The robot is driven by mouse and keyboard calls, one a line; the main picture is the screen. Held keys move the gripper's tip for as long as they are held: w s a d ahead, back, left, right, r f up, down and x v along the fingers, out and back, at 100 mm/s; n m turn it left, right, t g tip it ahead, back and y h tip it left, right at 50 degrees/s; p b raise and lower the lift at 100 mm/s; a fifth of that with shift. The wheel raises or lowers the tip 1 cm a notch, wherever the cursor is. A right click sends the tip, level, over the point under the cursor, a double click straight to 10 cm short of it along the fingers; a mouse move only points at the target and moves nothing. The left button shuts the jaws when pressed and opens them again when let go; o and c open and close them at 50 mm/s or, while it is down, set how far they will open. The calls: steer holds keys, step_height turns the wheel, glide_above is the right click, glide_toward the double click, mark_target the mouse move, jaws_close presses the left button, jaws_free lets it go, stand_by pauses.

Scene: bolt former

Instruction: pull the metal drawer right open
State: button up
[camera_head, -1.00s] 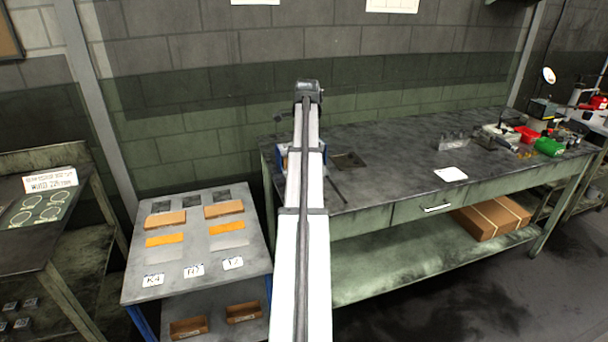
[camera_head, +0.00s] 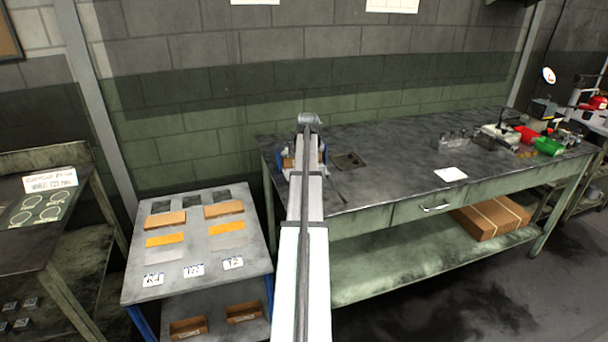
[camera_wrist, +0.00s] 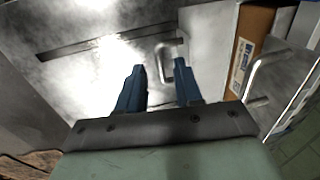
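In the wrist view my gripper (camera_wrist: 159,65) is open, its two blue fingers apart with nothing seen clamped between them. A shiny grey metal face (camera_wrist: 95,75) lies beyond the fingertips, with a long dark slot and a U-shaped handle (camera_wrist: 167,64). The handle shows in the gap, close to the right fingertip; contact cannot be told. In the head view a bench drawer (camera_head: 410,212) with a bright handle (camera_head: 435,208) looks shut. I cannot tell whether the metal face belongs to it. My gripper is hidden behind my arm there, near the bench's left end.
A blue-sided unit (camera_head: 323,154) stands at the left end of the dark workbench (camera_head: 400,160). A brown box (camera_wrist: 250,45) and another metal handle (camera_wrist: 262,72) are right of the fingers. A low table (camera_head: 205,255) with wooden blocks stands left of my arm.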

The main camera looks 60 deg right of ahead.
steer(key=shift+w+f, duration=0.1)
steer(key=shift+f, duration=0.55)
jaws_close()
stand_by(1.1)
